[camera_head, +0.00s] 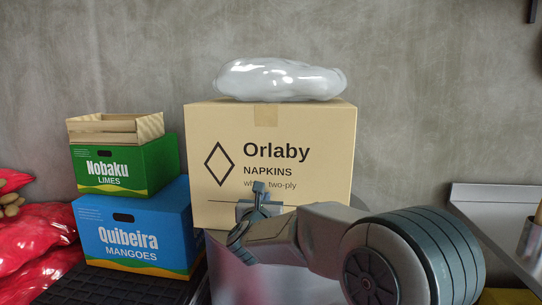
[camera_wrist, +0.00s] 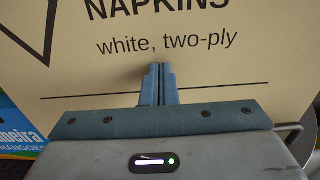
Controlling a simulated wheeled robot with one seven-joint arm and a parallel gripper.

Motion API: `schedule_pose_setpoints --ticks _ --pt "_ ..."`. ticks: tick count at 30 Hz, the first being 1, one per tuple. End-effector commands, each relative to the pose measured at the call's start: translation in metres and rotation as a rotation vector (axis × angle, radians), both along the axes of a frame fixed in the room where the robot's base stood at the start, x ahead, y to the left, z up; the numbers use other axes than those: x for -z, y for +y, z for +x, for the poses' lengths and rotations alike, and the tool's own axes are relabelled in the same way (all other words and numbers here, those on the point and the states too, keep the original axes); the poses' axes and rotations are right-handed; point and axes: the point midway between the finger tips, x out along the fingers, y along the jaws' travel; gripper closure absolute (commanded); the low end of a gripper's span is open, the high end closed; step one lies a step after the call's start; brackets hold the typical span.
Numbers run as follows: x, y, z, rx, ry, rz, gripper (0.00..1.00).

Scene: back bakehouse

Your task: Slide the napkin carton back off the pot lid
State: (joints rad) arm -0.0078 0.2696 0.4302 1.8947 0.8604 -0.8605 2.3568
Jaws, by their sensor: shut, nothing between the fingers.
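The napkin carton (camera_head: 318,135) is a large tan box marked Orlaby Napkins, seen in the middle of the head view. Its printed front face (camera_wrist: 230,75) fills most of the wrist view. My gripper (camera_head: 259,187) is shut and empty in front of the lower part of that face. In the wrist view the closed fingertips (camera_wrist: 158,68) point at the carton just below the words "white, two-ply"; whether they touch it I cannot tell. Below the carton a shiny grey metal surface (camera_head: 228,270) shows, perhaps the pot. The lid itself I cannot make out behind my arm.
A glossy white plastic bag (camera_head: 280,80) lies on top of the carton. At left, a green Nobaku limes box (camera_head: 125,168) with a wooden crate (camera_head: 120,127) on it stands on a blue Quibeira mangoes box (camera_head: 135,225). Red sacks (camera_head: 35,245) lie far left. A metal counter (camera_head: 495,220) is at right.

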Motion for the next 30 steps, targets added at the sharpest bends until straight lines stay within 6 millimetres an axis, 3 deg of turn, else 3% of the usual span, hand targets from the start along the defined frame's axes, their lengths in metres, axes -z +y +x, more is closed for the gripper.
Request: schedule_pose_setpoints --ticks 14,30 --pt "0.0 0.0 0.001 0.0 0.0 0.0 1.0" --pt "0.001 -0.007 0.023 0.004 0.0 0.001 1.0"
